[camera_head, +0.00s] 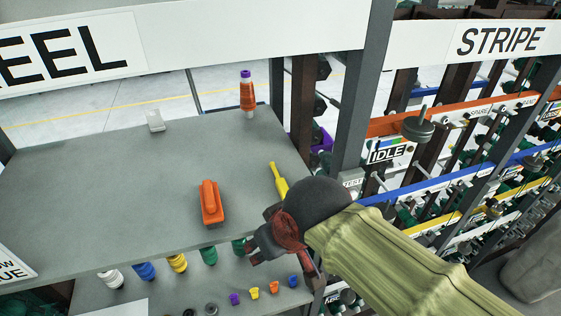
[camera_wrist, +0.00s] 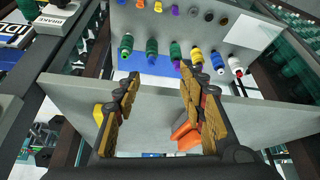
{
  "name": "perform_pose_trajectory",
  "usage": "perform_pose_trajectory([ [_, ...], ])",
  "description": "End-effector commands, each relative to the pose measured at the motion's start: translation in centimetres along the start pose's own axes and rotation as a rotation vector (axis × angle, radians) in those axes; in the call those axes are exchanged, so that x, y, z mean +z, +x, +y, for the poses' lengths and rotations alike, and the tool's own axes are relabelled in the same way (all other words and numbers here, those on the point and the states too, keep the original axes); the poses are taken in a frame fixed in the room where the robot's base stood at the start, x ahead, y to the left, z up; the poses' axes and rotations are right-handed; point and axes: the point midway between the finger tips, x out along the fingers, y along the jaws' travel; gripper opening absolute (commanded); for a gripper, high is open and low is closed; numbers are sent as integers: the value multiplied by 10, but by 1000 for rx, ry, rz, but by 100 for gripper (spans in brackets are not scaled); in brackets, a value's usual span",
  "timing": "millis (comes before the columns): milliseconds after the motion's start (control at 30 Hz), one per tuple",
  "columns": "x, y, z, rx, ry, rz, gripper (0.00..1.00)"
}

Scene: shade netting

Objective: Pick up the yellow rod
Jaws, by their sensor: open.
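The yellow rod (camera_head: 279,182) lies on the grey upper shelf (camera_head: 120,190), near its right end, partly behind my gripper in the head view. A yellow piece at the left of the wrist view, beside the left finger, looks like part of the rod (camera_wrist: 98,115). My gripper (camera_head: 282,258) is at the shelf's front right edge, in front of the rod. In the wrist view my gripper (camera_wrist: 160,78) is open, its two fingers wide apart, with nothing held between them. The rod is outside the fingers.
An orange tool (camera_head: 210,203) lies on the shelf left of the rod. An orange bottle with a purple cap (camera_head: 247,92) and a white item (camera_head: 155,121) stand farther back. A dark post (camera_head: 362,90) rises at right. Several coloured spools (camera_head: 144,271) stand on the lower shelf.

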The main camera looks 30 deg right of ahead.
Motion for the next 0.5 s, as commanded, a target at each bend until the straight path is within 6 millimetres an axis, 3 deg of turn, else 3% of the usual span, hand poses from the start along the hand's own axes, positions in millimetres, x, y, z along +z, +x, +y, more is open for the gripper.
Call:
perform_pose_trajectory([
  [33,-10,-17,1,2,3,-7,41],
  [300,-46,-55,10,16,30,-59,41],
  [400,-69,-67,20,28,57,-108,41],
  [500,-88,-66,34,40,90,-170,41],
])
